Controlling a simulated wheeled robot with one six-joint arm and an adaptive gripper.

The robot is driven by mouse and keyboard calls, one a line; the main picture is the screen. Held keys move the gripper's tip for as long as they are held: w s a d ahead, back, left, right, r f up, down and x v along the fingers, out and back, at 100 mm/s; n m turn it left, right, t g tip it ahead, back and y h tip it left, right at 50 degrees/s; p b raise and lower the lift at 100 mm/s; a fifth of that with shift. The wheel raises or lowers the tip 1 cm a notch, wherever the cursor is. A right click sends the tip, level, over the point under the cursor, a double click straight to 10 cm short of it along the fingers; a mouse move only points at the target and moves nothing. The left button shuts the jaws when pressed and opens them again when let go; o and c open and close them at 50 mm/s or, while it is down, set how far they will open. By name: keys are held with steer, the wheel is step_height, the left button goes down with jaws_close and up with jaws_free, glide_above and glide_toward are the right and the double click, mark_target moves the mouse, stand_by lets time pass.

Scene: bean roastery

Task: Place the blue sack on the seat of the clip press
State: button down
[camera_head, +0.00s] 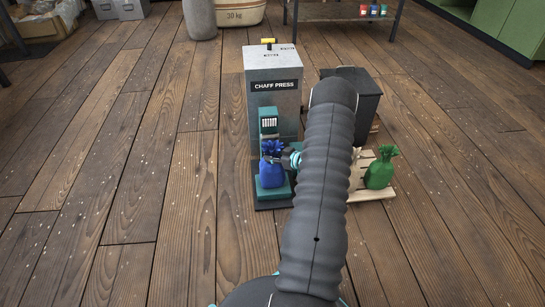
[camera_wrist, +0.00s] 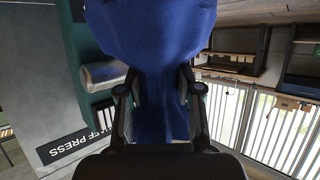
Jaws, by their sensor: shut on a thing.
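The blue sack (camera_head: 271,174) is upright in front of the teal clip press (camera_head: 268,124), low over its teal seat (camera_head: 289,187). I cannot tell if the sack rests on the seat or hangs just above it. My gripper (camera_head: 285,157) reaches in from the right at the sack's gathered neck. In the wrist view my gripper (camera_wrist: 159,103) has a finger on each side of the neck, shut on it, and the blue sack (camera_wrist: 155,35) fills the upper middle. My arm hides part of the area to the right.
A grey cabinet labelled CHAFF PRESS (camera_head: 273,72) stands right behind. A green sack (camera_head: 381,168) sits on a pale wooden pallet (camera_head: 357,191) to the right, near a dark bin (camera_head: 367,95). The floor on the left is clear.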

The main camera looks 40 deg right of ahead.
steer(key=c, duration=1.2)
jaws_free()
steer(key=shift+f, duration=0.15)
steer(key=o, duration=0.4)
steer(key=shift+o, duration=0.2)
